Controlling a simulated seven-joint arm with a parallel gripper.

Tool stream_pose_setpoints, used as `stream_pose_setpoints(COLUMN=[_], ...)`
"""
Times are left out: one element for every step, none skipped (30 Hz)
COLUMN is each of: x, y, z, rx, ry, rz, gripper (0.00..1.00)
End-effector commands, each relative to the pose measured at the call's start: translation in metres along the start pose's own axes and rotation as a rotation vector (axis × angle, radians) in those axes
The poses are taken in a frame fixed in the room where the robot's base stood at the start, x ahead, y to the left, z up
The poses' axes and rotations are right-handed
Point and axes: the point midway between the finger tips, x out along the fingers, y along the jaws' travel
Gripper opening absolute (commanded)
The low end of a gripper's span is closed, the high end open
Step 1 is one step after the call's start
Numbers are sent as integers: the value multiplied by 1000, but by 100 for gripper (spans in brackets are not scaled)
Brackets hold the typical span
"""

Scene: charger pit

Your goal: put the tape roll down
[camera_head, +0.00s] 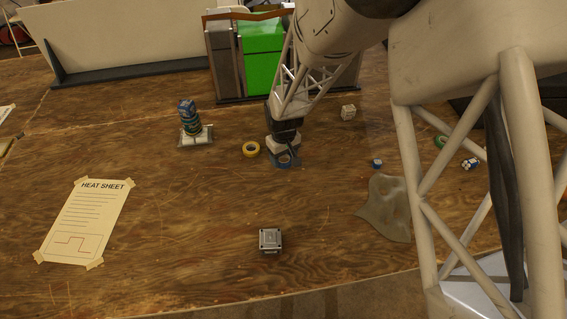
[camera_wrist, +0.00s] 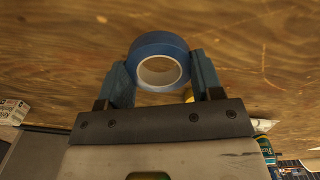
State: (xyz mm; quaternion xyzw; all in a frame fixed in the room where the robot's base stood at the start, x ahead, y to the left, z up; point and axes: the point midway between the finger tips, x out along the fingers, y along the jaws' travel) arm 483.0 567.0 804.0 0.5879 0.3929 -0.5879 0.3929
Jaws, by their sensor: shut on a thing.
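A blue tape roll (camera_wrist: 158,46) with a white core is between the two fingers of my gripper (camera_wrist: 160,80) in the wrist view. The fingers are shut on its sides. In the head view the blue tape roll (camera_head: 284,162) shows under my gripper (camera_head: 284,154), near the middle of the wooden table (camera_head: 190,235). I cannot tell whether the roll touches the table. A yellow tape roll (camera_head: 251,149) lies flat just left of it. A green tape roll (camera_head: 440,142) lies far right, partly hidden by my arm.
A stacked can (camera_head: 190,118) stands on a pale base at left. A grey metal block (camera_head: 270,239) is at front centre, a crumpled cloth (camera_head: 386,208) right of it. A green-panelled box (camera_head: 262,50) stands behind.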

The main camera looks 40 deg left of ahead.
Motion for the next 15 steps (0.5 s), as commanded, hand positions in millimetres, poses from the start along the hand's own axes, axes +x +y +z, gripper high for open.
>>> stream_pose_setpoints(x=[0,0,0,0,0,0,1,2,4,6,9,13,16,19,24], y=[0,0,0,0,0,0,0,0,0,0,0,0,0,0,0], z=[0,0,0,0,0,0,0,0,0,1,1,1,1,1,0], rx=[0,0,0,0,0,0,0,0,0,0,0,0,0,0,0], ry=[0,0,0,0,0,0,0,-1,-1,-1,-2,-2,-2,-2,-1], rz=[0,0,0,0,0,0,0,0,0,0,-1,-1,-1,-1,0], gripper=[37,37,37,37,37,37,37,37,37,37,37,37,37,37,37])
